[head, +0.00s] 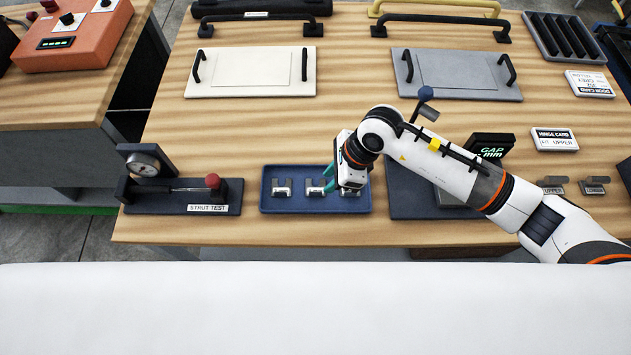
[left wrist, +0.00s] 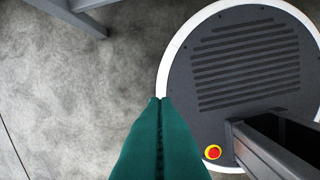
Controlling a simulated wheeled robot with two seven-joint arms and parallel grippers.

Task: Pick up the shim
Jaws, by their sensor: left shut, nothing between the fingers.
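A dark blue tray (head: 315,209) near the table's front edge holds small metal shims in a row: a left one (head: 282,187), a middle one (head: 314,187) and a right one (head: 349,193). The right one is partly covered by my right gripper. My right gripper (head: 328,178) is low over the tray between the middle and right shims, its green fingers apart; I cannot tell whether it touches a shim. My left gripper (left wrist: 160,101) shows only in the left wrist view, shut and empty above the floor.
A strut test fixture (head: 180,195) with a red knob stands left of the tray. A dark gap gauge block (head: 490,146) stands to the right. Two panels (head: 253,71) (head: 455,75) with handles lie behind. Bare wood lies between the panels and the tray.

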